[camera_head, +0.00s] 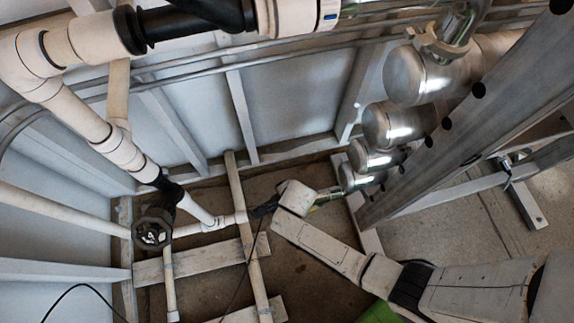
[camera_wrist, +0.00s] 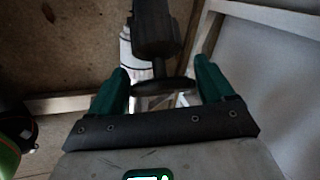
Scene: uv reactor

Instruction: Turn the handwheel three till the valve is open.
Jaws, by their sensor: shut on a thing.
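In the wrist view a dark handwheel (camera_wrist: 165,87) sits edge-on between the two green fingers of my gripper (camera_wrist: 161,78). The fingers are shut on its rim, one at each side. A dark valve body (camera_wrist: 154,28) with a stem stands beyond the wheel, with a white pipe (camera_wrist: 128,50) beside it. In the head view my gripper (camera_head: 277,203) reaches the dark valve at the end of a white pipe (camera_head: 222,221). The gripped wheel is mostly hidden there. I cannot read any number on it.
Another black handwheel (camera_head: 152,230) faces up at the left in the head view. Pale pipes run along the left wall (camera_head: 90,120). Metal cylinders (camera_head: 420,76) and a slanted perforated metal beam (camera_head: 470,115) stand at the right. Wooden planks (camera_head: 200,262) lie below the pipes.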

